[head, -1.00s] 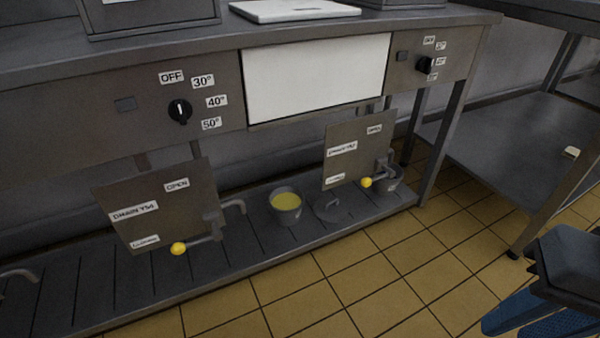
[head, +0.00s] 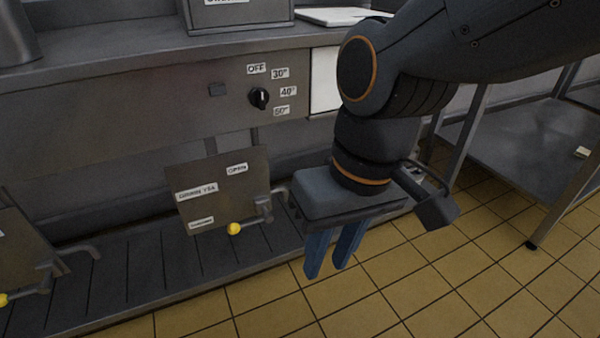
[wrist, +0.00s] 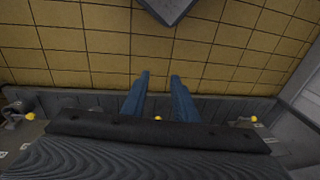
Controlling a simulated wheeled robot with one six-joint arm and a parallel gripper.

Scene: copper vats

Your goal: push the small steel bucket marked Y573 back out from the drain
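My gripper (head: 327,268) hangs in front of the low slatted shelf (head: 200,262) in the head view, fingers pointing down. Its two blue fingers are apart with nothing between them; the wrist view (wrist: 159,84) also shows a gap over tiled floor. No steel bucket is visible now; my arm and gripper cover the part of the shelf where buckets stood in the earlier head view. No Y573 mark can be read. A drain panel (head: 218,190) marked OPEN, with a yellow-knobbed lever (head: 234,229), stands left of my gripper. A bent pipe (head: 280,190) shows beside it.
Another panel (head: 22,250) and bent pipe (head: 80,250) are at far left. A temperature dial (head: 259,98) is on the counter front above. A steel table (head: 520,140) stands at right. The yellow tiled floor (head: 420,285) in front is clear. Yellow knobs (wrist: 253,118) line the shelf in the wrist view.

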